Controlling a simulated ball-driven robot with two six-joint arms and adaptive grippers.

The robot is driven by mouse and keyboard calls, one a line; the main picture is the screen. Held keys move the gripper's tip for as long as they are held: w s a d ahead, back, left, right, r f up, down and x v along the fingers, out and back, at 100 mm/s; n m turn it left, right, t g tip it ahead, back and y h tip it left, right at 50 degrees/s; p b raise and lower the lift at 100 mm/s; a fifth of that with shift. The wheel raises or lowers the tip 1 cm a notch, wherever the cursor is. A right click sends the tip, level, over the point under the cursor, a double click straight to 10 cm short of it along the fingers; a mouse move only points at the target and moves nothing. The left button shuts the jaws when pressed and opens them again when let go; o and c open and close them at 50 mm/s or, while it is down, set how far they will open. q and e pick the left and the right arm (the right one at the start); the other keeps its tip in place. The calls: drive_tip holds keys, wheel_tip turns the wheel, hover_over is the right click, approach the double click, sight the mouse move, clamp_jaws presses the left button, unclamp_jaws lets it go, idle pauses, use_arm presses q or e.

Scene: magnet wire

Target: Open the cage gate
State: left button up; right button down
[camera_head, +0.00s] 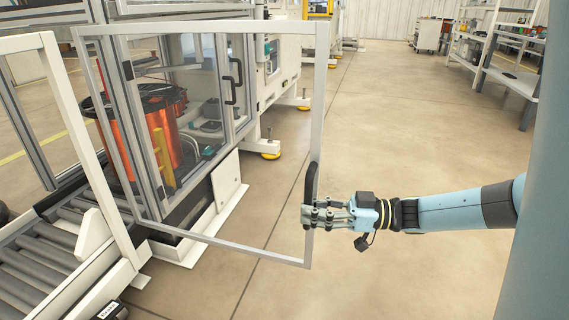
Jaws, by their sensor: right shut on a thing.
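The cage gate (319,100) is a clear panel in a pale metal frame. It stands in the middle left of the head view, with its far left edge by the machine and its handle edge out over the open floor. A black upright handle (311,180) is on its right stile. My right gripper (312,216) reaches in from the right and is shut on the lower end of the handle. The fingers hide that part of the handle. My left gripper is not in view.
A white fence frame (88,140) and a roller conveyor (40,262) are at the left. Behind the clear panel is a machine cabinet (222,185) with orange wire spools (160,135). Shelves (510,75) stand at the back right. The floor to the right of the gate is clear.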

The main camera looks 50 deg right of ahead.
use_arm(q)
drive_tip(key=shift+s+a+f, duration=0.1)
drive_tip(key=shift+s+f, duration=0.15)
use_arm(e)
drive_tip(key=shift+v, duration=1.2)
drive_tip(key=shift+s+a, duration=0.1)
drive_tip(key=shift+a, duration=0.05)
drive_tip(key=c, duration=1.5)
unclamp_jaws()
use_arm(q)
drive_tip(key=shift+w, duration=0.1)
use_arm(e)
drive_tip(key=v, duration=1.2)
drive_tip(key=shift+s, duration=0.1)
